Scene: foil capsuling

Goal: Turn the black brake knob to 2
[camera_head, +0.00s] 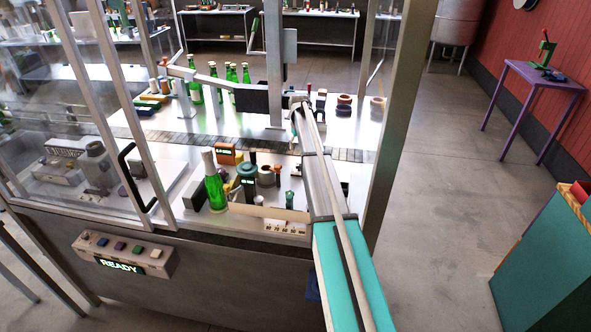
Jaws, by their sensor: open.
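My arm reaches up from the bottom of the view over the right part of the machine. Its wrist end is near the machine's upright post, and I cannot make out my gripper's fingers there. I cannot pick out the black brake knob for certain. Several small dark parts stand on the deck left of my arm, beside a box with a small lit display (248,183) and an orange display box (226,153). A pale strip with printed marks (284,227) lies at the deck's front edge, partly beside my arm.
A green bottle (215,190) stands upright on the deck, with several more behind the conveyor (225,140). Clear guard panels and metal posts frame the machine. A control box reading READY (122,265) is on the front. The floor to the right is open, before a purple table (540,76).

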